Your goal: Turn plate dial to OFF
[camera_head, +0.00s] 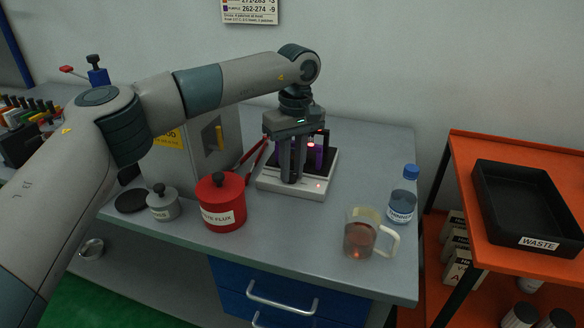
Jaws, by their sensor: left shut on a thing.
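The hot plate (267,183) is a pale, low box on the grey bench, with a small red light glowing near its front right. My left gripper (291,180) points straight down at the front of the plate, its fingers shut on the plate dial. The dial itself is hidden by the fingers, so its setting cannot be read. Dark and purple vials (319,155) stand on the plate just behind the gripper, with a red glow by their tops. My right gripper is not in view.
A red flux pot (221,203), a small grey lidded pot (162,204) and red tongs (254,160) are left of the plate. A glass mug (361,235) with reddish liquid and a blue-capped bottle (403,196) stand right. An orange cart holds a black waste tray (528,187).

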